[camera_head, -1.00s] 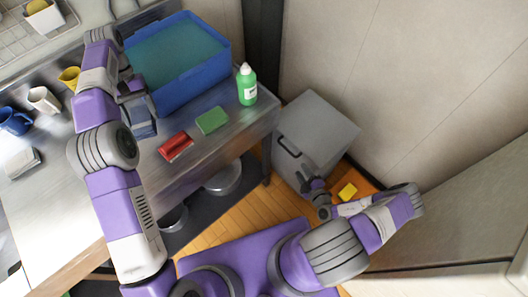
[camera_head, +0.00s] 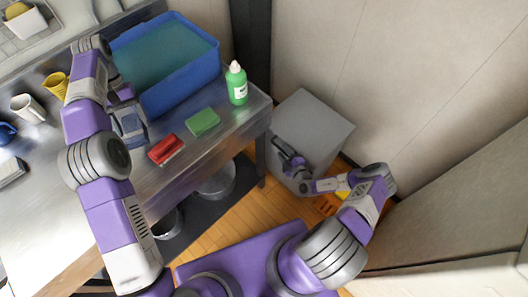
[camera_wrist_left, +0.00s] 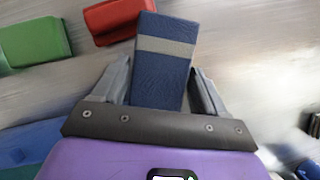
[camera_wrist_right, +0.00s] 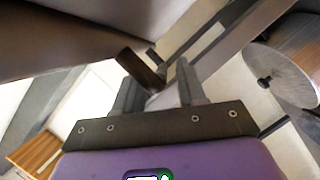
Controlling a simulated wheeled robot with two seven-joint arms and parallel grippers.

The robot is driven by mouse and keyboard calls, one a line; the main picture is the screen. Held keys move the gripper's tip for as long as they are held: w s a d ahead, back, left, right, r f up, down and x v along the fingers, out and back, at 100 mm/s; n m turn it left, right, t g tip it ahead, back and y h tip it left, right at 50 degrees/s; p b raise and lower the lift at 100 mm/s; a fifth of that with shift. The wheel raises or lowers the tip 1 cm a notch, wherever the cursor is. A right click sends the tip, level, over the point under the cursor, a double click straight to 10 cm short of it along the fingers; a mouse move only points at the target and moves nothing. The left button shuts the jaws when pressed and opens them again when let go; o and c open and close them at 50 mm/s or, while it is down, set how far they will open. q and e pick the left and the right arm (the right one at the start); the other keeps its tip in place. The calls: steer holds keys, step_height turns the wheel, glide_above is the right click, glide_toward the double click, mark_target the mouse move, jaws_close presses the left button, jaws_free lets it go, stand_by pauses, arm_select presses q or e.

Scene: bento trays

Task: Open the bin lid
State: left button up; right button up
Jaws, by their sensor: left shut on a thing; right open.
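The bin is a grey box (camera_head: 313,120) on the floor right of the counter, and its lid looks shut. My right gripper (camera_head: 283,150) is at the bin's upper front, covering the handle area in the head view. In the right wrist view, my open right gripper (camera_wrist_right: 157,80) has a dark bar (camera_wrist_right: 140,70), apparently the handle, at its fingertips; I cannot tell whether they touch. My left gripper (camera_wrist_left: 165,75) is shut on a dark blue block with a grey stripe (camera_wrist_left: 165,60), over the counter; the block also shows in the head view (camera_head: 129,126).
On the counter (camera_head: 70,190) are a blue tub (camera_head: 180,90), a green bottle (camera_head: 237,85), a green sponge (camera_head: 203,122), a red block (camera_head: 166,150) and mugs. A metal pot (camera_head: 217,182) is below. A wall stands right of the bin.

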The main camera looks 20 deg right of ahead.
jaws_close()
